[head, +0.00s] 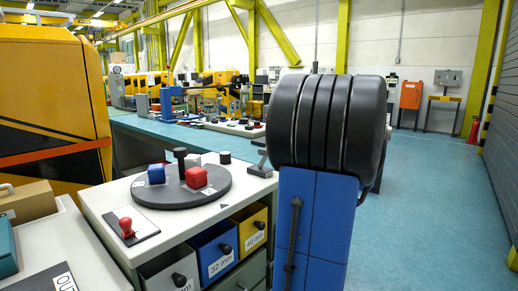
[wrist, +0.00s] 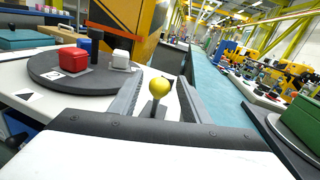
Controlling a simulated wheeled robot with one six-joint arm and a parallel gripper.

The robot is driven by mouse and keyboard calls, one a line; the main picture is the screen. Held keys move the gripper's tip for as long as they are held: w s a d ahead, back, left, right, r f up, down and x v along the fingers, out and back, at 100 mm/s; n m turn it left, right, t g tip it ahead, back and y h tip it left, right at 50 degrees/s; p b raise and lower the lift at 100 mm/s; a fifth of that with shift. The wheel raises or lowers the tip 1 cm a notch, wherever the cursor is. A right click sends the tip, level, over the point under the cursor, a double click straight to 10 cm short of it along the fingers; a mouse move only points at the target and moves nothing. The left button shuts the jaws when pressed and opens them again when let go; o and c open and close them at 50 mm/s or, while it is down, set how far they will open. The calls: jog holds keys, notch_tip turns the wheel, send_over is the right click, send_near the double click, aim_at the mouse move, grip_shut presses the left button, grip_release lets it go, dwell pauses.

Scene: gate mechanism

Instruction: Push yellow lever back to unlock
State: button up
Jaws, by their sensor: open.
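The yellow lever shows in the wrist view as a round yellow knob (wrist: 160,87) on a short grey stem. It stands at the edge of the white table (wrist: 105,106). My gripper (wrist: 161,80) is open, with one grey finger on each side of the knob. Gaps show between the knob and both fingers, and I cannot tell whether anything touches. In the head view my own arm covers the gripper, and the yellow knob is not visible there.
A dark round turntable (head: 182,187) carries a blue block (head: 156,174), a red block (head: 196,177) and a dark post (head: 180,158). A red knob (head: 126,227) stands at the table's front left. Labelled drawers (head: 213,252) sit below. Blue floor (head: 430,190) is open at the right.

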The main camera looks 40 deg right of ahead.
jog(key=shift+x, duration=2.45)
grip_shut()
